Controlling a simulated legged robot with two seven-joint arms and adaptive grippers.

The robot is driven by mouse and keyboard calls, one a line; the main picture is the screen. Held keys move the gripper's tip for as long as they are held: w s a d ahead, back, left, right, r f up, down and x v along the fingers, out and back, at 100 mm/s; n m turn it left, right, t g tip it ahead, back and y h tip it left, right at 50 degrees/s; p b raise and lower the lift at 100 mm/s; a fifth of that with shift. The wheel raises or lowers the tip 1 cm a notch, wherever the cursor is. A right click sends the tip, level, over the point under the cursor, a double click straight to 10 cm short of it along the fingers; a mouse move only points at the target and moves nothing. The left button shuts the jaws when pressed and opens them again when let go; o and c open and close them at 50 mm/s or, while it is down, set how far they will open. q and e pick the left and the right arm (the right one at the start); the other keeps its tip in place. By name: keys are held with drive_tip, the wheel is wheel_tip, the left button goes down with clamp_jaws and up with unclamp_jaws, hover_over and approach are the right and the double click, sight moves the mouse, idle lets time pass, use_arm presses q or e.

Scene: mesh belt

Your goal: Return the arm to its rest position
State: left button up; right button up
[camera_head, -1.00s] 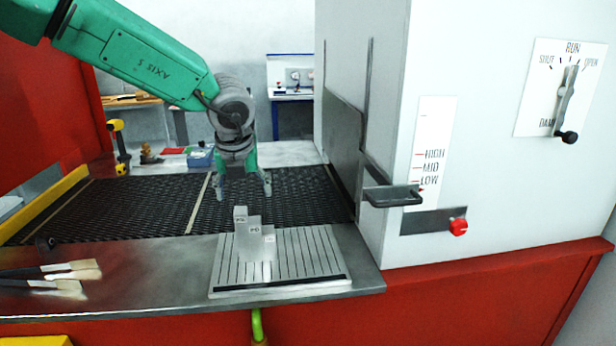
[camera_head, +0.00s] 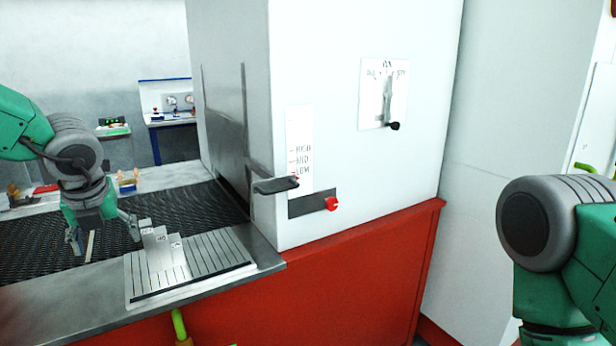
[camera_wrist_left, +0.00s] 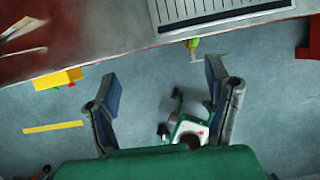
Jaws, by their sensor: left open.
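My left arm comes in from the left in the head view. Its gripper (camera_head: 104,236) is open and empty, fingers pointing down, in front of the dark mesh belt (camera_head: 195,207) in the picture and left of the grey stepped block (camera_head: 162,252). In the left wrist view the two spread fingers (camera_wrist_left: 160,80) have nothing between them; the floor shows below. A green and grey part of my right arm (camera_head: 560,240) shows at the right edge of the head view. The right gripper is out of view.
The stepped block stands on a slotted plate (camera_head: 222,262) at the metal ledge. Right of the belt stands a white housing (camera_head: 340,60) with a handle (camera_head: 276,185), red knob (camera_head: 332,203) and lever (camera_head: 388,105). A yellow object (camera_wrist_left: 58,79) sits by the ledge in the wrist view.

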use_arm(q)
drive_tip(key=s+f+m+y+b, duration=0.15)
drive_tip(key=s+f+m, duration=0.25)
drive_tip(key=f+m, duration=0.5)
drive_tip(key=s+f+m+y+b, duration=0.1)
drive_tip(key=s+f+m+b, duration=0.15)
drive_tip(key=f+m, duration=0.6)
drive_tip(key=s+f+m+y+b, duration=0.1)
drive_tip(key=s+f+m, duration=0.45)
drive_tip(key=f, duration=0.65)
drive_tip(key=s+d+f+m+g+h+b, duration=0.1)
drive_tip(key=s+d+f+m+h+b, duration=0.1)
drive_tip(key=s+d+f+m, duration=0.2)
drive_tip(key=s+d+f+m+g+h+b, duration=0.2)
drive_tip(key=s+d+f+m+h, duration=0.1)
drive_tip(key=s+f+m, duration=0.8)
drive_tip(key=s+d+m, duration=0.1)
drive_tip(key=s+m, duration=0.3)
drive_tip(key=s, duration=0.3)
drive_tip(key=shift+s+d+m, duration=0.25)
drive_tip(key=shift+s+m, duration=0.05)
drive_tip(key=shift+s, duration=0.1)
drive_tip(key=shift+h, duration=0.35)
